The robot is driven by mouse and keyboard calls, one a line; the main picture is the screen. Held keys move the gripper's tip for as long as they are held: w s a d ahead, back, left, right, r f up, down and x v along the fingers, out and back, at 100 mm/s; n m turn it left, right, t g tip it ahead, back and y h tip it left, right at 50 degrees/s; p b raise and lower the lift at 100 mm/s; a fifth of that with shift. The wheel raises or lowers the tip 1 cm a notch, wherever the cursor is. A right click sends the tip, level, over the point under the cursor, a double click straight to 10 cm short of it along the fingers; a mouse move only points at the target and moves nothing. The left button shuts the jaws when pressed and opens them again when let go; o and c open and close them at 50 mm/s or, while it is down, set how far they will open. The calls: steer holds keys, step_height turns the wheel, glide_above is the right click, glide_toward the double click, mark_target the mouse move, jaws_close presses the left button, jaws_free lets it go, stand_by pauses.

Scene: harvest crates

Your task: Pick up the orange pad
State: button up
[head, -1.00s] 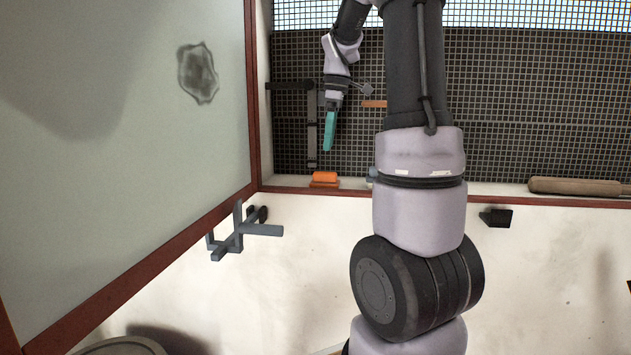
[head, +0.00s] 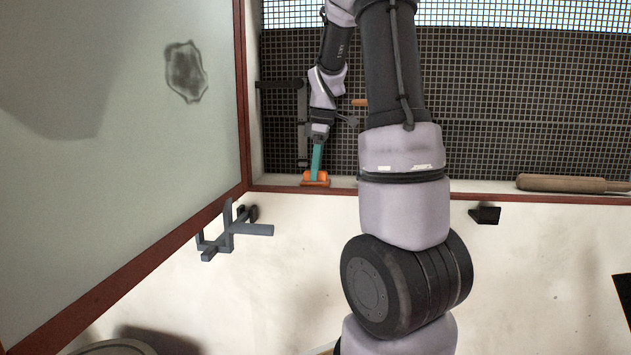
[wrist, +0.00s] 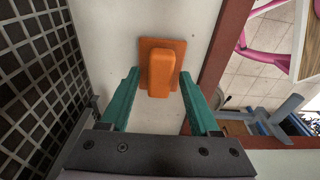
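The orange pad (wrist: 161,70) is a flat square base with a raised block on it. It lies on a pale ledge (wrist: 110,30) in the wrist view, and it also shows in the head view (head: 315,183) on the ledge beside the dark grid. My gripper (wrist: 158,82) is open, with one teal finger on each side of the pad's near end. Gaps show between the fingers and the raised block. In the head view, my gripper (head: 316,168) reaches the pad and hides part of it. I cannot tell whether it touches the pad.
A dark grid wall (head: 510,110) stands behind the ledge. A wooden roller (head: 572,184) lies on the ledge at right. A red-brown edge (head: 480,196) borders the ledge. A grey bracket (head: 230,232) is at left below it, and a black block (head: 486,214) at right.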

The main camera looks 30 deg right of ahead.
jaws_close()
steer(key=shift+r, duration=0.15)
step_height(320, 180, up, 18)
stand_by(0.5)
